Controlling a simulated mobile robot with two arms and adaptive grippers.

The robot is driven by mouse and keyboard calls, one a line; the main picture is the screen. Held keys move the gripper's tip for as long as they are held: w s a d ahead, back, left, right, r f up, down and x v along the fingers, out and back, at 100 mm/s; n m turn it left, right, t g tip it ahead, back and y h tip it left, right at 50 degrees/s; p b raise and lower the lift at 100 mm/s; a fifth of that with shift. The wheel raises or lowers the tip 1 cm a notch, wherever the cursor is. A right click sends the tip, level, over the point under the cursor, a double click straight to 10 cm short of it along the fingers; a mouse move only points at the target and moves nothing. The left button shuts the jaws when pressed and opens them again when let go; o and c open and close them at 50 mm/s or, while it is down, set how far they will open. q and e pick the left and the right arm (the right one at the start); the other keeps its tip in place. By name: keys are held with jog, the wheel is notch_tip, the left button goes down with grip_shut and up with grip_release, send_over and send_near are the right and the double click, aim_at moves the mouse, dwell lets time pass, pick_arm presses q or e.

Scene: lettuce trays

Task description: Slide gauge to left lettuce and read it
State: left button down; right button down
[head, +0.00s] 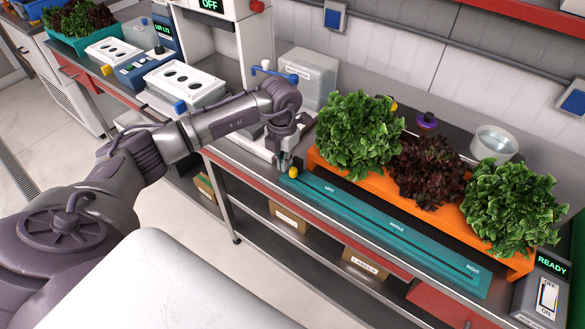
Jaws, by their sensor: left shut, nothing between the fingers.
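The left lettuce (358,135) is green and leafy and stands in an orange tray (325,170), with a dark red lettuce (430,170) in the middle and another green one (512,208) at the right. In front runs a teal rail (385,240) marked left, middle and right. A small yellow knob (294,172), which may be part of the gauge, is at the rail's left end. My left gripper (284,167) is shut and empty, pointing down right beside the knob; I cannot tell if they touch. My right gripper is out of view.
A box (541,290) with a READY display and an off/on switch stands at the right end. A clear container (494,143) and a purple-topped object (427,121) are behind the lettuces. White perforated trays (186,84) lie on the bench further left.

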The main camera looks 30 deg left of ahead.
pick_arm(q)
jog(key=shift+s+d+p, duration=0.2)
jog(key=shift+d+p, duration=0.15)
jog(key=shift+d, duration=2.15)
jog(key=shift+s+d, duration=0.1)
jog(key=shift+d, duration=1.05)
jog(key=shift+s+d, duration=0.1)
jog(key=shift+d, duration=1.35)
jog(key=shift+a, duration=0.65)
